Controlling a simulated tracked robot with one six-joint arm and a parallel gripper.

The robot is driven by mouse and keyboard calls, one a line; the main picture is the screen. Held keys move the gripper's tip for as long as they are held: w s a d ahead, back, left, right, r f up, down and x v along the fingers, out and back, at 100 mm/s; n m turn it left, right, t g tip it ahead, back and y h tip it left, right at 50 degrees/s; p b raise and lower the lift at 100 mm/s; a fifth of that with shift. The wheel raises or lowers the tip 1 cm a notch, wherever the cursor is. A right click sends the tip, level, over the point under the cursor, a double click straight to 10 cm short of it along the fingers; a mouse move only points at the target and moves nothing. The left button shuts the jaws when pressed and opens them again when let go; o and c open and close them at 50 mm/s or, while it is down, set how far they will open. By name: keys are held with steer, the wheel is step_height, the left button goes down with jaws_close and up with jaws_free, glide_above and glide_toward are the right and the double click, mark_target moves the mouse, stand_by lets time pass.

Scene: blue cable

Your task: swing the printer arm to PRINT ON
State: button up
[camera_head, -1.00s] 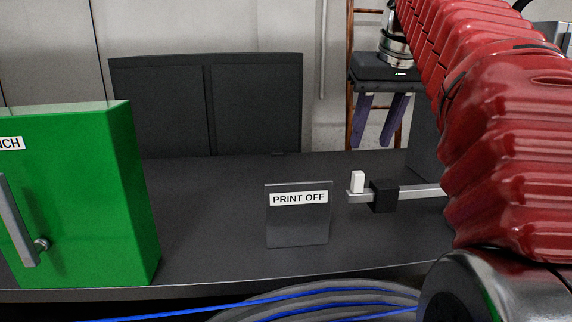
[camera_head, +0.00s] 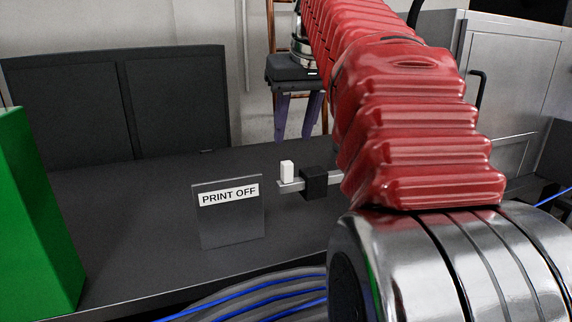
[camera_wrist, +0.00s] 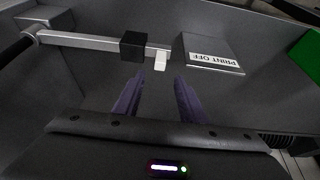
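The printer arm is a silver bar (camera_head: 291,186) with a black block (camera_head: 314,183) on it and an upright white tab (camera_head: 287,171) near its left end. My red arm hides its right part. In the wrist view the bar (camera_wrist: 80,40) runs left to a mount. The upright PRINT OFF plate (camera_head: 231,230) stands just left of the bar's end in the head view. My gripper (camera_head: 296,138) has two purple fingers, spread apart and empty, pointing down behind the bar. In the wrist view the white tab (camera_wrist: 160,60) lies just ahead of the gap between the fingertips (camera_wrist: 159,80).
A green box (camera_head: 40,220) stands at the left on the dark table (camera_head: 110,215). Dark panels (camera_head: 120,105) stand behind the table. Grey and blue cable coils (camera_head: 255,292) lie at the front. A metal cabinet (camera_head: 510,60) stands at the right. The table left of the plate is clear.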

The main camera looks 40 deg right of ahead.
mark_target(287, 162)
steer(key=x, duration=1)
steer(key=shift+f, duration=0.2)
steer(key=shift+c, duration=0.2)
jaws_close()
